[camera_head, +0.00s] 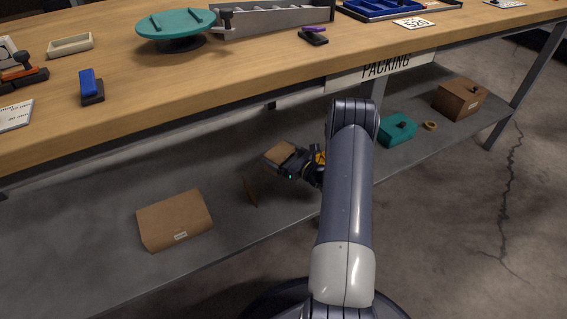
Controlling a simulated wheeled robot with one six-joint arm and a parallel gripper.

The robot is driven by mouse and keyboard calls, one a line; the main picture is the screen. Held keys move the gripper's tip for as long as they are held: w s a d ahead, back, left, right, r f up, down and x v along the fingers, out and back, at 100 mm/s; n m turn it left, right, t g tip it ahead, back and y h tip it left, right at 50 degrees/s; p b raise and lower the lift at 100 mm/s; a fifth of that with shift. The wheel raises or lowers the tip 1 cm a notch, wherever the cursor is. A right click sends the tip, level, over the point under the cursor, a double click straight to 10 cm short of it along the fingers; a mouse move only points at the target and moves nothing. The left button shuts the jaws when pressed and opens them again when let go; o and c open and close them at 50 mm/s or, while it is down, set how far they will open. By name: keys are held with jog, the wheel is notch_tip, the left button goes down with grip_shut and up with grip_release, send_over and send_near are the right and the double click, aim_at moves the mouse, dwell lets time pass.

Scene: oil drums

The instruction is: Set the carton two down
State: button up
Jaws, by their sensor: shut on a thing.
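My gripper (291,164) is over the lower shelf, in the middle of the view. It is shut on a small brown carton (279,152), which looks slightly tilted. My gripper hides part of the carton, and I cannot tell whether the carton touches the shelf. I cannot read a number on it. A larger brown carton (174,220) with a small white label lies on the shelf at the left. Another brown carton (460,98) with a dark item on top stands near the right end of the shelf.
A thin brown upright piece (250,191) stands on the grey lower shelf (95,235), left of my gripper. A teal box (397,130) and a tan ring (430,126) are to the right. The wooden bench top (200,80) overhangs the shelf, with a PACKING sign (385,66) below its edge.

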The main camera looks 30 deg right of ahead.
notch_tip(320, 180, down, 6)
jog(key=shift+f+b, duration=0.1)
jog(key=shift+b, duration=1)
jog(key=o, duration=0.8)
jog(key=shift+c, duration=0.2)
jog(key=shift+s, duration=0.1)
jog(key=p+v, duration=0.4)
jog(key=v, duration=0.6)
jog(key=shift+s+d, duration=0.25)
jog(key=shift+s, duration=0.05)
jog(key=shift+s+d, duration=0.2)
jog(key=shift+s, duration=0.35)
